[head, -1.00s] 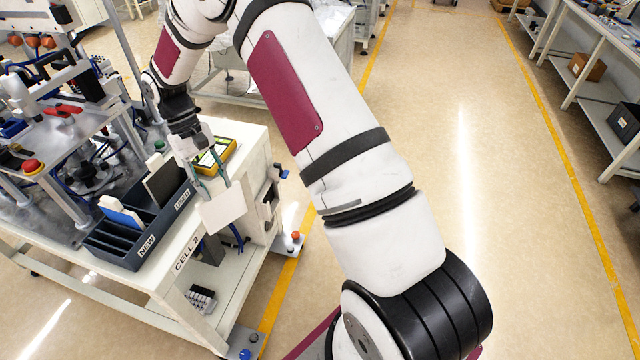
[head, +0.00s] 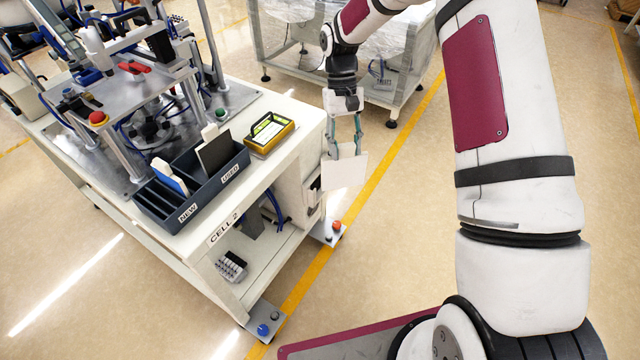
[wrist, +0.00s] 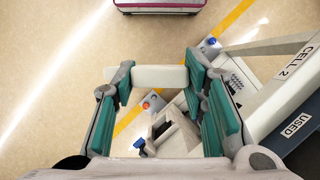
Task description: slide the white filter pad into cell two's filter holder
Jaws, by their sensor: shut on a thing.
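My gripper (head: 345,143) is shut on the white filter pad (head: 344,169), a thin flat square hanging below the fingertips. In the head view, the pad is just right of the Cell 2 bench end, over the floor. In the wrist view, the pad (wrist: 147,77) shows edge-on between the green-padded fingers of my gripper (wrist: 157,84). The Cell 2 bench (head: 262,190) carries its label on the front edge. A pale housing on its right end (head: 313,188) is partly hidden by the pad; I cannot tell whether it is the filter holder.
A dark tray (head: 222,183) marked NEW and USED holds a white-and-blue pad and a dark pad. A yellow device (head: 269,133) lies behind it. A wrapped crate (head: 290,50) stands at the back. Floor is open right of the bench.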

